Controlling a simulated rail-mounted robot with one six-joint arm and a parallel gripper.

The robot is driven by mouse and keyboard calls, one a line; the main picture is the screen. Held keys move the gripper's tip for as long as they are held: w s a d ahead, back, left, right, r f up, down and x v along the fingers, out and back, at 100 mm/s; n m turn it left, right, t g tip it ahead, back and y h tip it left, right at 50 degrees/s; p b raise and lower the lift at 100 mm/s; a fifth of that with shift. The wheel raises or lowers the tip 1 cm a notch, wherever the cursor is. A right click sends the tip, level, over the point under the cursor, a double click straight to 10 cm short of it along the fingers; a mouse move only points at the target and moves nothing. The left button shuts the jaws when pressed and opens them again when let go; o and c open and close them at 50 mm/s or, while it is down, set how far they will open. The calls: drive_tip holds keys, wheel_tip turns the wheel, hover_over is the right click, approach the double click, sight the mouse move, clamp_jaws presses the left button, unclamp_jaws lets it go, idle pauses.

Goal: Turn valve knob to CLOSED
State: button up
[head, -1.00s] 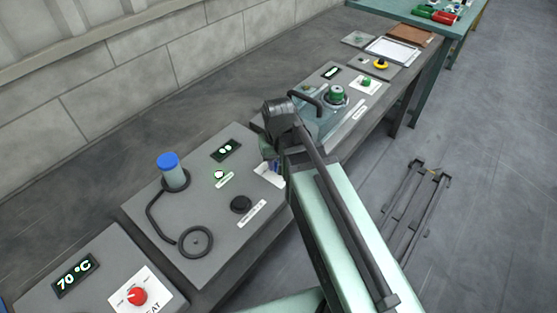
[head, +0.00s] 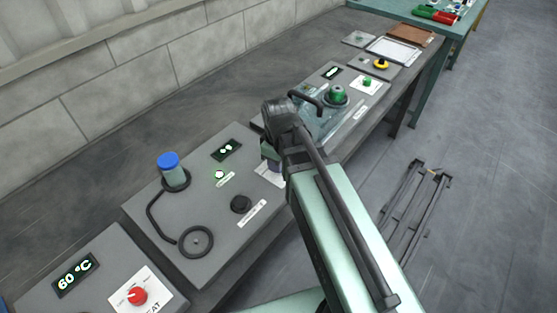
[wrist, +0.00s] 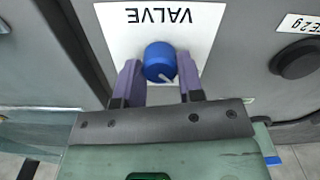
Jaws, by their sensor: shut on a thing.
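The blue valve knob (wrist: 160,62) sits on a white plate (wrist: 112,22) marked VALVE, which reads upside down in the wrist view. A short white mark on the knob points to the lower right there. My gripper (wrist: 158,72) has its two purple fingers on either side of the knob and is shut on it. No CLOSED marking can be read. In the head view my arm hides the knob, and only part of the white plate (head: 268,176) shows beside my gripper.
A blue-capped vial (head: 170,172), a black ring on a cable (head: 195,242) and a black knob (head: 241,204) are left of my arm. A red heat knob (head: 137,296) and a 60 °C display (head: 75,275) are at lower left. A clear-covered station (head: 322,115) lies beyond.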

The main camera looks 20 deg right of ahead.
drive_tip(key=shift+n, duration=0.3)
drive_tip(key=o, duration=0.9)
drive_tip(key=shift+r, duration=0.1)
wheel_tip(320, 180, up, 11)
drive_tip(key=p, duration=1.1)
drive_tip(key=shift+f, duration=0.2)
